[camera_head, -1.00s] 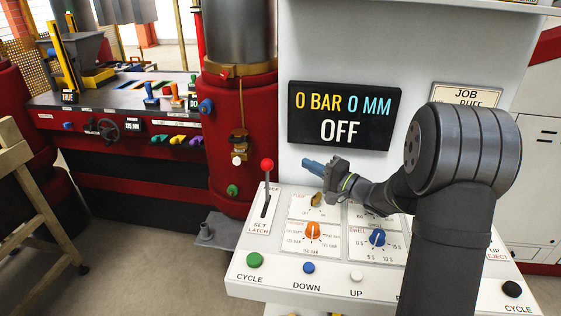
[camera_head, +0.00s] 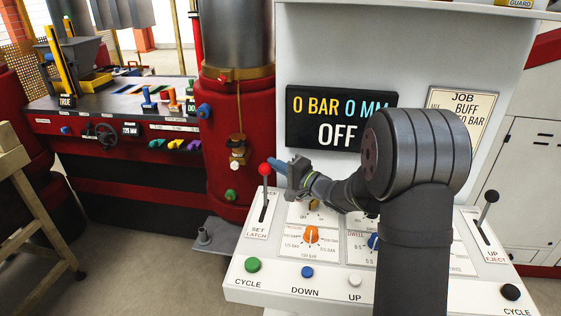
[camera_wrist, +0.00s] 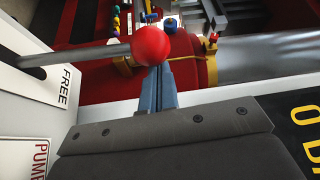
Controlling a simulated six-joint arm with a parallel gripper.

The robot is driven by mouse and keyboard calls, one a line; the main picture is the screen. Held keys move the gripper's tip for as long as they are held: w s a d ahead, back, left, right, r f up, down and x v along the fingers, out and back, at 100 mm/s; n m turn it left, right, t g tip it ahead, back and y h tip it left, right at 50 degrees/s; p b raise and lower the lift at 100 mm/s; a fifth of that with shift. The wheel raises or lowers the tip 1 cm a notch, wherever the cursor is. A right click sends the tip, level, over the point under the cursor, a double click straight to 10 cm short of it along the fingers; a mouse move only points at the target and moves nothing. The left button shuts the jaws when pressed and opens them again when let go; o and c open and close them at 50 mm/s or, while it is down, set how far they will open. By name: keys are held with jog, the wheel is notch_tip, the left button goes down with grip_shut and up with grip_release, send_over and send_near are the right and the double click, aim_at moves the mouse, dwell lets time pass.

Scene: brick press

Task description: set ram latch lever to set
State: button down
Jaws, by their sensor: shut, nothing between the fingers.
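The ram latch lever (camera_head: 265,188) stands at the left of the white sloping panel, a grey rod with a red ball knob (camera_head: 265,169). Its slot is labelled SET LATCH at the near end. The wrist view shows FREE at the other end, and the rod leans toward that side. My gripper (camera_head: 275,163) is shut and empty, its blue fingers pointing left at the knob from the right. In the wrist view the red knob (camera_wrist: 151,46) covers the tips of the blue fingers (camera_wrist: 158,90). I cannot tell whether they touch.
A black-knobbed lever (camera_head: 490,197) labelled UP EJECT stands at the panel's right. An orange dial (camera_head: 311,234) and a blue dial sit below my arm. A green CYCLE button (camera_head: 253,265) is near the front. The display (camera_head: 318,117) reads OFF. A red cylinder stands left of the panel.

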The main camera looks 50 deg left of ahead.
jog(key=shift+s+d, duration=0.15)
dwell(0.3)
jog(key=s+d+n+g+y, duration=0.2)
jog(key=s+d+n, duration=0.4)
jog(key=shift+s+d+f+n+g, duration=0.25)
jog(key=shift+f+n+g, duration=0.05)
jog(key=shift+f, duration=0.15)
dwell(0.3)
jog(key=shift+r, duration=0.1)
dwell(0.4)
jog(key=w+d+r, duration=0.7)
jog(key=d+r, duration=0.2)
jog(key=r, duration=0.1)
jog(key=shift+w+r, duration=0.2)
jog(key=shift+r, duration=0.2)
